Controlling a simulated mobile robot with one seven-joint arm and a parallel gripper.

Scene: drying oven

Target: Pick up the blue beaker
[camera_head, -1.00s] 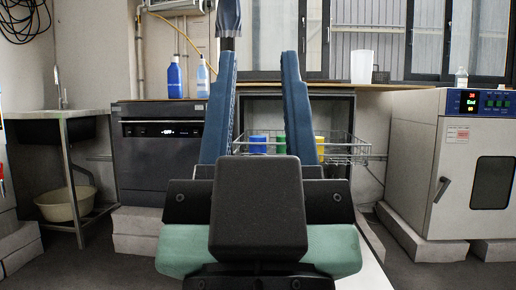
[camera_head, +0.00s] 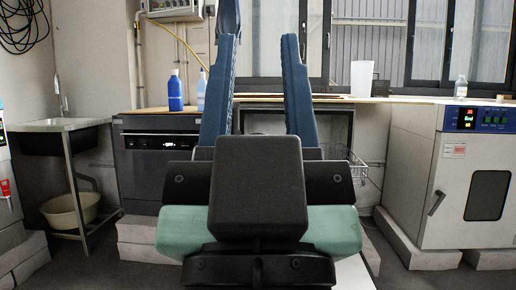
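My gripper (camera_head: 260,37) points away from the camera in the middle of the head view. Its two blue fingers stand wide apart with nothing between them. The blue beaker cannot be seen now. The black wrist block and green parts of my arm cover most of the wire rack (camera_head: 357,172), whose right end shows in front of the open cabinet under the counter.
A blue bottle (camera_head: 175,91) and a clear blue-tinted bottle (camera_head: 202,91) stand on the counter at left, above a dark appliance (camera_head: 155,165). A white cup (camera_head: 361,79) stands at right. The drying oven (camera_head: 457,175) is shut, with a small bottle (camera_head: 460,87) on top.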

